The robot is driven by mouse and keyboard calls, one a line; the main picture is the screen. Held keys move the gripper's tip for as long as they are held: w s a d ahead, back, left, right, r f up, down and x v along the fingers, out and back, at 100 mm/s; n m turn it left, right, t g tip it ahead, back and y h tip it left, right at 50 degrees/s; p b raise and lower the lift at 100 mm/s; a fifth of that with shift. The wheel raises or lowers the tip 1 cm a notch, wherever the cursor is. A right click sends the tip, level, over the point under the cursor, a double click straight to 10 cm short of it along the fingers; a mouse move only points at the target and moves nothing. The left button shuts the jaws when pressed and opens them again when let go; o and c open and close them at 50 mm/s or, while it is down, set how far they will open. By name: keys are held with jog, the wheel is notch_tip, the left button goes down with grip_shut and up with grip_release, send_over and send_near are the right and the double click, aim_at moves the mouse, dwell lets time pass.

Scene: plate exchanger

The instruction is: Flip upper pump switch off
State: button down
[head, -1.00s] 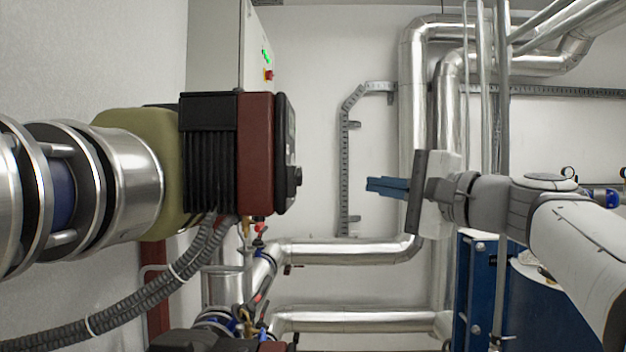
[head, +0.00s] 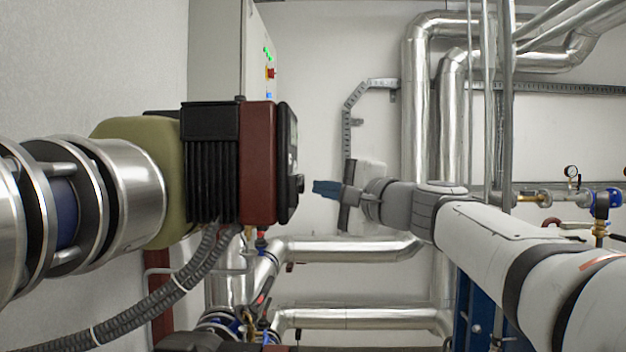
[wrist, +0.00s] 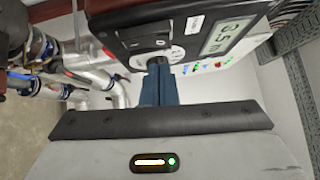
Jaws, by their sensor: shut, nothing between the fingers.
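The upper pump (head: 257,160), with a black finned housing and a dark red front section, stands left of centre in the head view. Its black switch knob (head: 298,184) juts from the face toward the right. In the wrist view the shut blue fingers (wrist: 159,72) reach up to a round light dial (wrist: 160,58) on the pump face, beside a display (wrist: 222,35) reading 3.5 m. The fingertips cover part of the dial, so the knob's setting and any contact are unclear.
A grey cabinet (head: 224,50) with green lights and a red-yellow switch is on the wall behind the pump. Silver pipes (head: 415,110) run behind my arm. A corrugated hose (head: 165,283) hangs below the pump. A second pump top (head: 190,340) shows at the bottom edge.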

jog(key=shift+a+r, duration=0.15)
jog(key=shift+a, duration=0.9)
jog(key=shift+s, duration=0.1)
